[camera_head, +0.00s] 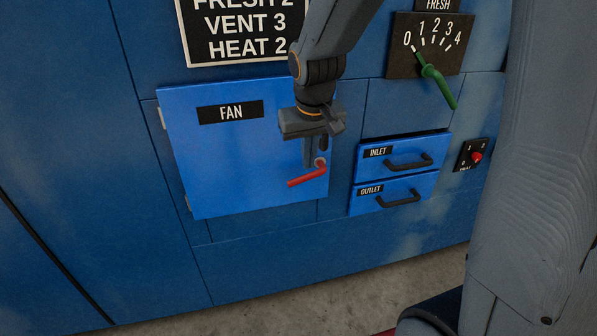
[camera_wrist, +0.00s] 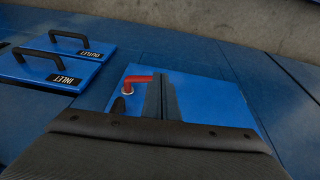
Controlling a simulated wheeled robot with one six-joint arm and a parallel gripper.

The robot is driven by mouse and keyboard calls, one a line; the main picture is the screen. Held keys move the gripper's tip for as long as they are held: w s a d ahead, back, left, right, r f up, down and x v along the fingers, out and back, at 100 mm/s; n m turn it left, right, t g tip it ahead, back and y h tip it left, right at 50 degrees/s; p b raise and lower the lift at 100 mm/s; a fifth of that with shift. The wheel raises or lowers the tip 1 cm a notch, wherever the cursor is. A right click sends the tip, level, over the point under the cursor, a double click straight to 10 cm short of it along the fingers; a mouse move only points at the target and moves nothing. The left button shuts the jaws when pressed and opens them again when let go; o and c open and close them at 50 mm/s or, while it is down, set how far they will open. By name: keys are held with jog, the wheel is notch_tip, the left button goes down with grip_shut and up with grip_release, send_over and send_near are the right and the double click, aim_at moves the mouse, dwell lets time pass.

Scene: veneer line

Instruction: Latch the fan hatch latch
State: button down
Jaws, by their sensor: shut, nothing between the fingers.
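The blue fan hatch (camera_head: 235,150), labelled FAN, is a square panel on the blue wall and looks closed or nearly so. Its red latch handle (camera_head: 306,177) is near the lower right corner and points left and slightly down from a round pivot. My gripper (camera_head: 309,165) is shut and empty in front of the hatch, just above the handle and left of the pivot. In the wrist view the red handle (camera_wrist: 139,79) ends beside the shut fingers (camera_wrist: 160,85), which partly cover the hatch (camera_wrist: 205,100). I cannot tell whether they touch the handle.
The INLET drawer (camera_head: 437,147) and OUTLET drawer (camera_head: 425,187), with black handles, are right of the hatch. A dial with a green pointer (camera_head: 436,82) is above them. A small red knob (camera_head: 477,157) is further right. A sign (camera_head: 240,28) hangs above the hatch.

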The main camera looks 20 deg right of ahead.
jog(key=w+r, duration=0.2)
jog(key=w, duration=0.4)
jog(key=t+p, duration=0.1)
jog(key=p, duration=0.1)
send_near(300, 177)
jog(key=x, duration=0.6)
jog(key=shift+f+b, duration=0.1)
jog(key=shift+b, duration=0.6)
